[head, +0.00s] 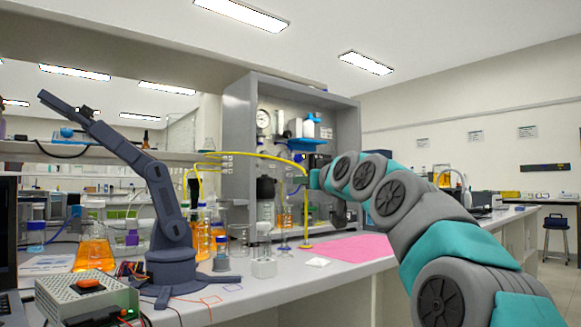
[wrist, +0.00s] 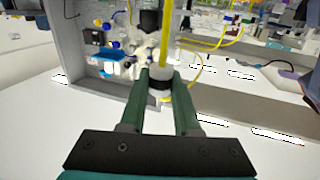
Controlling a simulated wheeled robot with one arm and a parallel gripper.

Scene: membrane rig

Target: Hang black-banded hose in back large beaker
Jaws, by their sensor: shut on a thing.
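My gripper (wrist: 159,84) is shut on a hose end in the wrist view. The held end is pale with a black band (wrist: 159,86), and yellow hose (wrist: 165,42) runs away from it. In the head view my gripper (head: 314,180) is at the right end of a yellow hose arc (head: 262,156), in front of the grey rig; its fingers are too small to read there. Tall glass vessels stand below and left of it, one holding orange liquid (head: 284,216). I cannot tell which is the back large beaker, as the glassware overlaps.
The grey rig frame (head: 352,120) stands behind my gripper. A pink mat (head: 352,248) lies on the bench to the right. A dark small arm (head: 165,205), an orange flask (head: 95,250) and a control box (head: 85,295) occupy the left.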

